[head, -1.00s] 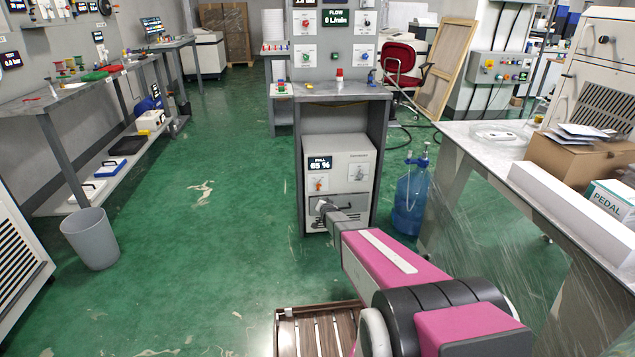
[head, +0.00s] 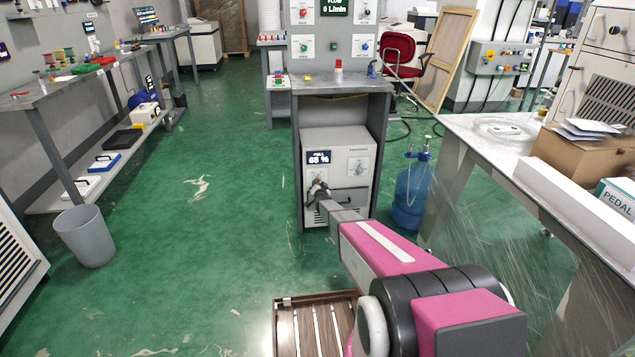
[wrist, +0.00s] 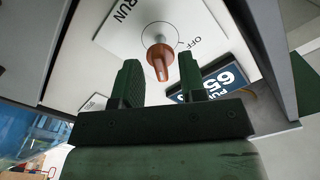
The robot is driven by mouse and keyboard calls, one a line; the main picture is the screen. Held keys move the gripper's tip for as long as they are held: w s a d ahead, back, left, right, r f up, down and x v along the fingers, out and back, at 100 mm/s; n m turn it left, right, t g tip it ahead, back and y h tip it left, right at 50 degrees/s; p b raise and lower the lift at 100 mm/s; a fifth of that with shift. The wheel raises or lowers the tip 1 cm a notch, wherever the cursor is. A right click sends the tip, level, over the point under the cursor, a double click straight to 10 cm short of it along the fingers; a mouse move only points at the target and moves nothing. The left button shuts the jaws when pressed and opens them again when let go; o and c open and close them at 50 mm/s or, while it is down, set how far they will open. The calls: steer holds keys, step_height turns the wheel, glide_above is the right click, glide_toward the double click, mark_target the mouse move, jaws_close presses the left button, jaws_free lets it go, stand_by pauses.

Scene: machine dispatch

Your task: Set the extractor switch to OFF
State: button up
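The extractor unit (head: 350,143) is a white box under the grey console, with a display reading PULL 65 %. Its switch (wrist: 158,58) is an orange-brown knob on a white plate, marked RUN at upper left and OFF at right in the wrist view. I cannot tell for sure which mark it points at. My gripper (wrist: 159,68) is open, its two green fingers on either side of the knob, with gaps visible. In the head view my gripper (head: 317,188) is at the unit's front and hides the switch.
The grey console frame (head: 298,160) encloses the unit at its sides and top. A blue bottle (head: 410,195) stands close to its right. A slatted wooden pallet (head: 315,325) lies in front. Green floor on the left is free up to a grey bin (head: 85,236).

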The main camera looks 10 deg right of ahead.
steer(key=w, duration=0.3)
steer(key=shift+w, duration=0.4)
steer(key=c, duration=0.6)
steer(key=shift+o, duration=0.2)
steer(key=shift+n, duration=0.4)
steer(key=n, duration=1.3)
